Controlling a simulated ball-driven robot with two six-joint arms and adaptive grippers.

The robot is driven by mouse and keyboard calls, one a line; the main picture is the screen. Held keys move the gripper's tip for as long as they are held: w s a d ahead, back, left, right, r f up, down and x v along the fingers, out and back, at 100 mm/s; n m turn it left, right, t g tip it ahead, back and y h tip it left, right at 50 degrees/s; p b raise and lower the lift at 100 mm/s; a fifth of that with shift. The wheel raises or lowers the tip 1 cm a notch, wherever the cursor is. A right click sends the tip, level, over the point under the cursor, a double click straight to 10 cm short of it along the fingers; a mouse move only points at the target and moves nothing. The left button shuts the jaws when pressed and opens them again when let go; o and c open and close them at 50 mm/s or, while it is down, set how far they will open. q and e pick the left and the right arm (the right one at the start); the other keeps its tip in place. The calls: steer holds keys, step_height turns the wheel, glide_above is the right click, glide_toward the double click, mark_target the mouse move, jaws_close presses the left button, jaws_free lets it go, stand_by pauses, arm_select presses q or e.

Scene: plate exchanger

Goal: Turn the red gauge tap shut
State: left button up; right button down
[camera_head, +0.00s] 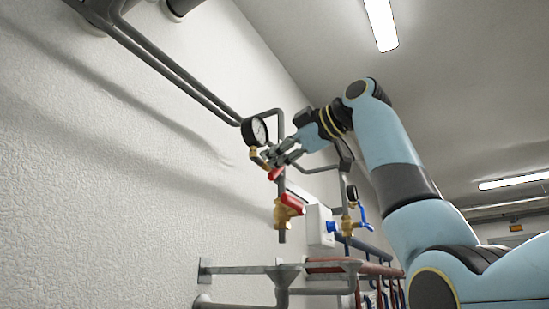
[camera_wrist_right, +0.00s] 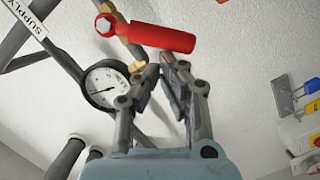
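The red gauge tap (camera_head: 275,173) shows as a small red handle below the round pressure gauge (camera_head: 258,131), partly hidden by my right gripper (camera_head: 283,157). In the right wrist view, a long red handle (camera_wrist_right: 165,38) runs across the top from a brass fitting, near the gauge (camera_wrist_right: 103,85); it looks like this tap's. My right gripper (camera_wrist_right: 163,70) is open there, with a narrow gap and nothing between its fingers. The handle crosses just beyond the fingertips; I cannot tell whether they touch. My left gripper is not in view.
A second brass valve with a red handle (camera_head: 291,203) sits lower on the pipe. To its right are a white box (camera_head: 319,224) and a blue-handled valve (camera_head: 365,215). Grey pipes (camera_head: 240,269) run along the wall below.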

mark_target(277, 175)
steer(key=f+n+b, duration=0.1)
steer(key=w+f+n+b, duration=0.1)
steer(key=b, duration=0.1)
steer(key=d+f+n+t+b, duration=0.1)
steer(key=b, duration=0.1)
steer(key=shift+w+d+f+n, duration=0.1)
steer(key=shift+w+f+n, duration=0.15)
steer(key=shift+f+n, duration=0.15)
steer(key=shift+w+d+f+n+b, duration=0.15)
steer(key=shift+w+d+n+b, duration=0.1)
steer(key=shift+n+b, duration=0.25)
steer(key=shift+w+d+f+n+b, duration=0.1)
steer(key=shift+w+f+n+b, duration=0.1)
steer(key=shift+n+b, duration=0.3)
steer(key=shift+w, duration=0.1)
